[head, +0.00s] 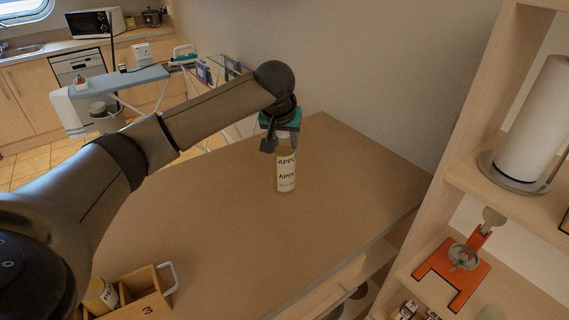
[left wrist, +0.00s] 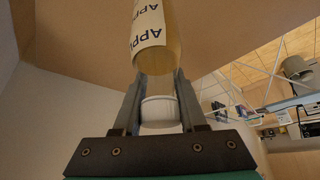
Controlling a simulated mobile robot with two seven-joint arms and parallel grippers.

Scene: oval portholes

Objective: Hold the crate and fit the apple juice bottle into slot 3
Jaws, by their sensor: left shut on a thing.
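The apple juice bottle (head: 286,174) is upright at the far part of the table, pale yellow with a white "APPLE" label. My left gripper (head: 281,132) is above it, shut on its upper part. In the left wrist view the fingers (left wrist: 157,95) are on both sides of the bottle (left wrist: 152,40) near its white cap. I cannot tell whether its base touches the table. The wooden crate (head: 152,280) is at the lower left of the head view, partly cut off. The number 3 shows on its front by an empty-looking slot. My right gripper is out of view.
Another yellow bottle (head: 101,297) stands in the crate, its label partly hidden. The crate has a pale handle (head: 170,276). The brown table (head: 230,230) is clear between crate and held bottle. A wall stands behind; shelves with a paper roll (head: 536,125) are at right.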

